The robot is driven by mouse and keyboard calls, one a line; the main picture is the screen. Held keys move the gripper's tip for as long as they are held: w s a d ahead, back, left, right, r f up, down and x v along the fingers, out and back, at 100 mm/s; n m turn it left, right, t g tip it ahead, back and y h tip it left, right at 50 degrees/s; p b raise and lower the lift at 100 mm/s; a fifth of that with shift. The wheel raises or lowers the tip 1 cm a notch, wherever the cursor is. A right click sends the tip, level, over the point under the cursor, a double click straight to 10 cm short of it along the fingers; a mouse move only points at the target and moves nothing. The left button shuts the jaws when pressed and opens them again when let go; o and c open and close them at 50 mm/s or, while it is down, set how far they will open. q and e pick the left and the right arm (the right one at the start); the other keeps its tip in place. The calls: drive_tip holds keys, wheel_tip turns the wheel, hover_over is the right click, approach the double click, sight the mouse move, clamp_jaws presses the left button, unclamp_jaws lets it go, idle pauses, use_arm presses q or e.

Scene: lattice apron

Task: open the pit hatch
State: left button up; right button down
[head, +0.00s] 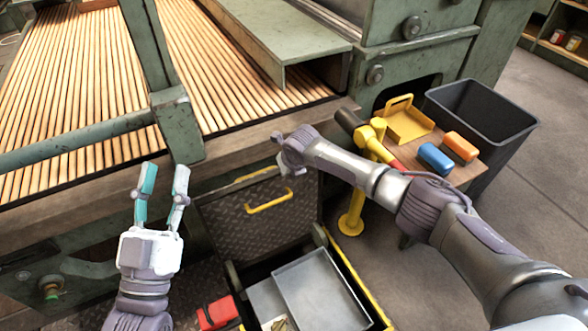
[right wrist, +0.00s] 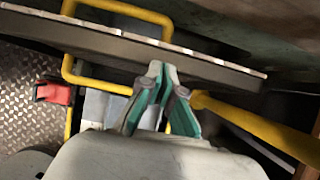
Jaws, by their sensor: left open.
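The pit hatch (head: 225,215) is a dark diamond-plate panel with a yellow handle (head: 270,200). It stands raised and steeply tilted at the back of the pit, against the machine's front. Its edge (right wrist: 215,69) crosses the right wrist view. The open pit (head: 345,268) has a yellow rim and grey metal trays inside. My right gripper (head: 284,156) is by the hatch's top edge; in the right wrist view its fingertips (right wrist: 160,70) are together at that edge, and I see nothing between them. My left gripper (head: 165,180) is open and empty, left of the hatch.
A slatted machine bed (head: 80,75) with green beams fills the back left. A yellow post (head: 352,215), a small table with a yellow tray (head: 408,122), blue and orange blocks, and a black bin (head: 480,105) stand right. A red object (head: 217,313) lies beside the pit.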

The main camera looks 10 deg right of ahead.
drive_tip(key=shift+s+d+r, duration=0.1)
drive_tip(key=shift+s+r, duration=0.1)
drive_tip(key=shift+s, duration=0.2)
drive_tip(key=d+v, duration=0.1)
drive_tip(key=v, duration=0.7)
drive_tip(key=shift+s, duration=0.2)
